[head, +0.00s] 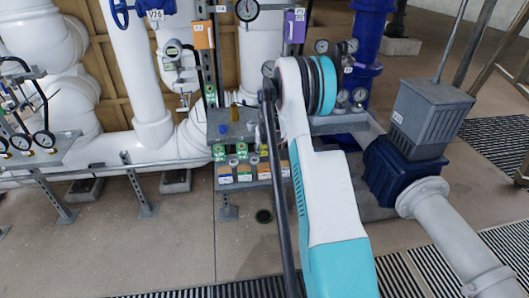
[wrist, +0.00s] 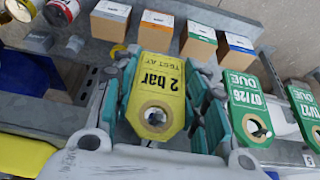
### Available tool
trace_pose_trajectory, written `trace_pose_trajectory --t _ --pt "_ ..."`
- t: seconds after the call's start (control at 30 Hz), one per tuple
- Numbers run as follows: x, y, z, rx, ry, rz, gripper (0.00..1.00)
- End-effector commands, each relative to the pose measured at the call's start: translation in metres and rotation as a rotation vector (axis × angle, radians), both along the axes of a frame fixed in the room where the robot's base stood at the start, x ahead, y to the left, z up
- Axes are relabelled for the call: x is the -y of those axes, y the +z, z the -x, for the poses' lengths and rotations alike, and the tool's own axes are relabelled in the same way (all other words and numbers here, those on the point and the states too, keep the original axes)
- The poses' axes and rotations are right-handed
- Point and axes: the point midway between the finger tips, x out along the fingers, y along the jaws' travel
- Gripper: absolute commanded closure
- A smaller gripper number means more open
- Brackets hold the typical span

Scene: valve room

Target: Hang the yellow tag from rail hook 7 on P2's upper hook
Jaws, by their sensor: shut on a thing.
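The yellow tag (wrist: 158,88) reads "2 bar" and "TEST AT", upside down in the wrist view, with a round hole towards the bottom of the picture. My gripper (wrist: 160,108) has its teal-padded fingers on both sides of this tag and is shut on it. Something pale and round shows through the tag's hole; I cannot tell whether it is a hook. In the head view my arm covers the gripper and the tag. I cannot make out rail hook 7 or P2's upper hook by any label.
Green tags, "07/26 DUE" (wrist: 246,105) and another (wrist: 304,108), hang right of my gripper. Small boxes (wrist: 158,32) stand on the shelf beyond. Gauges (head: 360,95), a blue valve body (head: 400,165) and white pipes (head: 140,70) flank my arm. Floor at front left is clear.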

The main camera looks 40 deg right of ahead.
Motion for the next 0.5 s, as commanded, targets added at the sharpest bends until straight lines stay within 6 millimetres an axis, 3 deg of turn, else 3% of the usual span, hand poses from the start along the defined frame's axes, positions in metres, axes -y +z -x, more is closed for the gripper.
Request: trace_pose_trajectory --t 0.5 --pt "0.0018 -0.0058 -0.0029 0.0 0.0 0.0 0.69"
